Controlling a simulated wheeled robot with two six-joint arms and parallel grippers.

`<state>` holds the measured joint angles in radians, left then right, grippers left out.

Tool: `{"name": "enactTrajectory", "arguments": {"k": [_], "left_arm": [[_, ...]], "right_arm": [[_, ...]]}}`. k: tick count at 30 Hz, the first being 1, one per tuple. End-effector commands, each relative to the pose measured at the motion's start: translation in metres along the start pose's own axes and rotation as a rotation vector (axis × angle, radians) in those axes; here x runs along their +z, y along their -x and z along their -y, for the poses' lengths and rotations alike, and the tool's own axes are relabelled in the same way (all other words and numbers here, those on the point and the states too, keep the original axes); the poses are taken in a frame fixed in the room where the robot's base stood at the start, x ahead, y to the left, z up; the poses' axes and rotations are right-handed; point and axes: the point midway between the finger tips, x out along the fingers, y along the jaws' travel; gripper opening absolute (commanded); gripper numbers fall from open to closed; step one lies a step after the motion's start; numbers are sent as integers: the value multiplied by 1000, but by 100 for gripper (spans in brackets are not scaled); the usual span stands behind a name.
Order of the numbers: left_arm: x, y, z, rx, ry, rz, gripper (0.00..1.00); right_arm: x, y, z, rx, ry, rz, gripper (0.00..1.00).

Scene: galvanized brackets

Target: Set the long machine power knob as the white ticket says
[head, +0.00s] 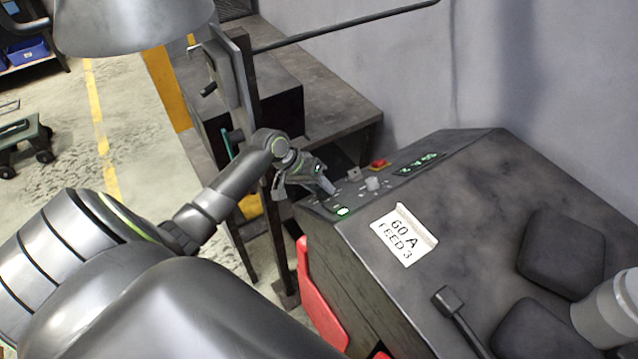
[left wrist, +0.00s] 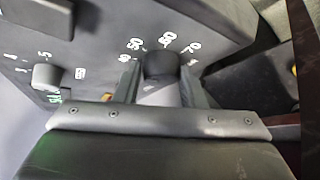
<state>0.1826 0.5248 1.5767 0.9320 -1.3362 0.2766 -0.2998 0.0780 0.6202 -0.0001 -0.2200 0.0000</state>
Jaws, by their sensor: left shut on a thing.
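The white ticket (head: 404,235) lies on the sloping top of the long grey machine (head: 470,185) and reads "60 A FEED 3". My left gripper (head: 326,186) reaches the machine's control panel at the top's far left edge. In the left wrist view its fingers are closed on a dark round knob (left wrist: 160,65). White numbers in tens run in an arc around this knob; one near its middle looks like 60, but its pointer is not clear. A second, smaller grey knob (left wrist: 46,76) with single digits, 4 and 5 among them, stands apart to the left.
A red button (head: 379,165) and a pale knob (head: 373,184) sit near the gripper. Green-lit displays (head: 420,162) show on the panel. Two dark pads (head: 562,252) lie on the machine top. A dark post (head: 250,120) stands close behind my left arm.

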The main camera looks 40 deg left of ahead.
Motion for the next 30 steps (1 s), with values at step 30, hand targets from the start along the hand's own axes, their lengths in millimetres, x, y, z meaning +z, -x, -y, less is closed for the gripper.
{"name": "enactTrajectory", "arguments": {"k": [30], "left_arm": [[-12,32,-18,-1,-9,-6,46]], "right_arm": [[1,-14,0,2,1,0,36]]}}
